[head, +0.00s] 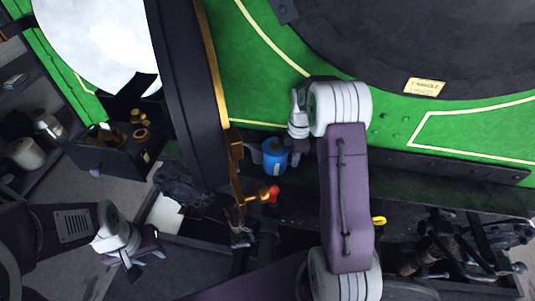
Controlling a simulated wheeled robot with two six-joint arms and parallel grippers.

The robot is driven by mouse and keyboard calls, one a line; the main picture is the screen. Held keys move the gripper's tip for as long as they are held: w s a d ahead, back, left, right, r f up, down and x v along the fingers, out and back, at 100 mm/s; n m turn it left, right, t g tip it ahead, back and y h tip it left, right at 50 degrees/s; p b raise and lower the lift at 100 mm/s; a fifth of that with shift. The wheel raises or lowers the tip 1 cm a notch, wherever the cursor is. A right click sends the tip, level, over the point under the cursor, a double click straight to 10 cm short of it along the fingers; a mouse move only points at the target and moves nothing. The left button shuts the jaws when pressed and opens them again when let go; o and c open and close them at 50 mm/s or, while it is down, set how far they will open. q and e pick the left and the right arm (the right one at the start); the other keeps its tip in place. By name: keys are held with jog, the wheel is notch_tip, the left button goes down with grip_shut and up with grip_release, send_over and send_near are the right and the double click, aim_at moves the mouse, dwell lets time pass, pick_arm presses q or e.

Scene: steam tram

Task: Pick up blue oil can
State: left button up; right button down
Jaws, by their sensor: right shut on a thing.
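The blue oil can (275,158) is in the middle of the head view, in front of the green side of the steam tram. My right gripper (277,150) is shut on the oil can, with a finger on either side of it. The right arm covers the area to the right of the can. My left gripper (147,264) is at the lower left, well apart from the can. Its fingers are spread and nothing shows between them.
A dark box (105,155) with brass parts stands at the left. A brass fitting with a red knob (273,194) is just below the can. Grey floor shows at the lower left.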

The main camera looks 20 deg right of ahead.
jog(key=shift+r, duration=0.15)
dwell(0.4)
jog(key=shift+r, duration=0.25)
jog(key=r, duration=0.2)
jog(key=s+r, duration=0.1)
jog(key=r, duration=0.1)
jog(key=s+a+r+b, duration=0.1)
jog(key=s+r, duration=0.5)
jog(key=s, duration=0.4)
jog(key=shift+s, duration=0.35)
jog(key=shift+r, duration=0.1)
dwell(1.2)
